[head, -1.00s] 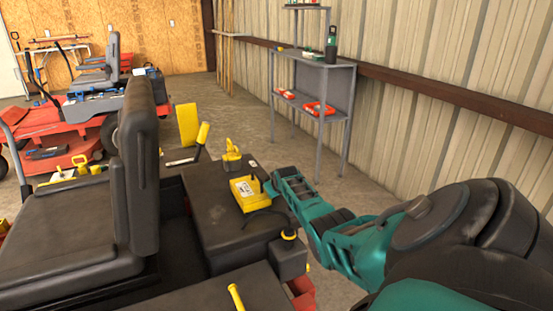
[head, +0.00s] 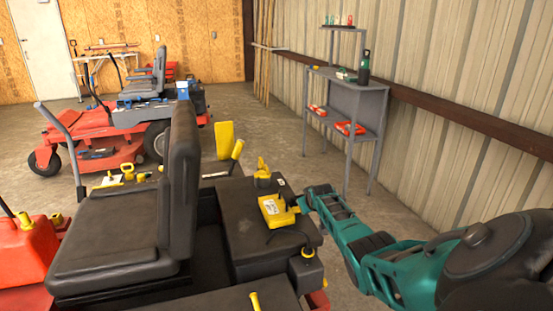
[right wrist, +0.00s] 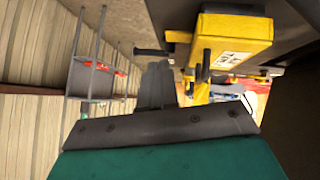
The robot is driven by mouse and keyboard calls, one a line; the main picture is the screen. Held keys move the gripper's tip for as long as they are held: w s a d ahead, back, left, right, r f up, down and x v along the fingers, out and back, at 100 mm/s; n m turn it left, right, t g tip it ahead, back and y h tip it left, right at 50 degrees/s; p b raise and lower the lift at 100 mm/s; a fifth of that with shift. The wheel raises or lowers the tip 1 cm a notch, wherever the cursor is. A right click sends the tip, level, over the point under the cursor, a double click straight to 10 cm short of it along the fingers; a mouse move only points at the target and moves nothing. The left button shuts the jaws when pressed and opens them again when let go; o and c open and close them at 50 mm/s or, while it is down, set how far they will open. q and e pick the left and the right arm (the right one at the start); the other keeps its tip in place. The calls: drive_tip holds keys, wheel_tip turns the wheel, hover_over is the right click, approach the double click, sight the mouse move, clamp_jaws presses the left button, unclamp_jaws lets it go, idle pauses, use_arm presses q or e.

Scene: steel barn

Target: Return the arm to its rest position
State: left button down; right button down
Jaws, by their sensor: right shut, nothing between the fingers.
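My right arm (head: 395,268) is teal and black and reaches in from the lower right of the head view. Its gripper (head: 303,203) is beside the right edge of a yellow box with a white label (head: 276,211), on the black seat-side body of a mower. In the right wrist view the dark fingers (right wrist: 156,85) are closed together and hold nothing. The yellow box (right wrist: 235,30) shows there just right of the fingers, with a gap in that picture. I cannot tell from the head view whether they touch. My left gripper is out of view.
A black mower seat (head: 120,232) stands left of the arm. A grey shelf (head: 350,90) stands by the metal wall behind. A red mower (head: 95,135) and red fuel can (head: 25,252) are at left. Concrete floor (head: 385,200) is open between arm and shelf.

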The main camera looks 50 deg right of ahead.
drive_tip(key=shift+a+f, duration=0.1)
drive_tip(key=s+a+f+n+y, duration=0.1)
drive_tip(key=s+a+f+n, duration=0.15)
drive_tip(key=a, duration=0.65)
drive_tip(key=s+a+f+n+g+y, duration=0.1)
drive_tip(key=s+a, duration=0.3)
drive_tip(key=a, duration=0.4)
drive_tip(key=s+a+f+n+y, duration=0.1)
drive_tip(key=s+a+f+n, duration=0.15)
drive_tip(key=a, duration=0.65)
drive_tip(key=s+a+r+g+y, duration=0.15)
drive_tip(key=s+a+r, duration=0.35)
drive_tip(key=s+a, duration=0.5)
drive_tip(key=s+a+r+g+y, duration=0.1)
drive_tip(key=s+a+r+y, duration=0.1)
drive_tip(key=s+a+r, duration=0.55)
drive_tip(key=w+a+f+t+y, duration=0.1)
drive_tip(key=w+a+f+t, duration=0.1)
drive_tip(key=f, duration=0.4)
drive_tip(key=w+a+f+n+t, duration=0.1)
drive_tip(key=w+a+f+t, duration=0.1)
drive_tip(key=f+t, duration=0.3)
drive_tip(key=shift+w+a+f+y, duration=0.3)
drive_tip(key=shift+w+f+y, duration=0.05)
drive_tip(key=shift+w, duration=0.35)
drive_tip(key=shift+d, duration=0.1)
